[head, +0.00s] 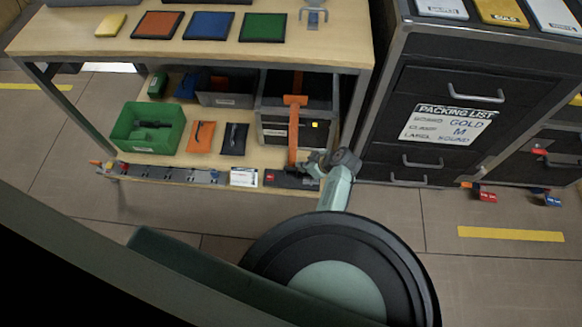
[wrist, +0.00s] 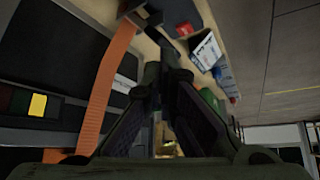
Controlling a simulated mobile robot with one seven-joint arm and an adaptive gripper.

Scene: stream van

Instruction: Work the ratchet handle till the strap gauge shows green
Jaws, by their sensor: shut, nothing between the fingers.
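An orange strap (head: 294,135) runs down over a dark case (head: 268,105) on the lower shelf. It also shows in the wrist view (wrist: 107,88). The strap gauge is a row of patches on the case; its yellow patch (wrist: 38,104) is bright, while the red and green ones beside it are dark. The yellow also shows in the head view (head: 316,124). A dark ratchet (head: 290,180) sits at the strap's lower end by the shelf's front edge, partly hidden; I cannot make out its handle's angle. My gripper (head: 316,160) is shut and empty beside the strap, fingertips together (wrist: 160,75).
A green bin (head: 148,128), orange and black pouches, and a white card (head: 244,177) share the shelf. A grey rail (head: 170,173) runs along its front edge. A dark drawer cabinet (head: 455,85) stands to the right. The floor in front is clear.

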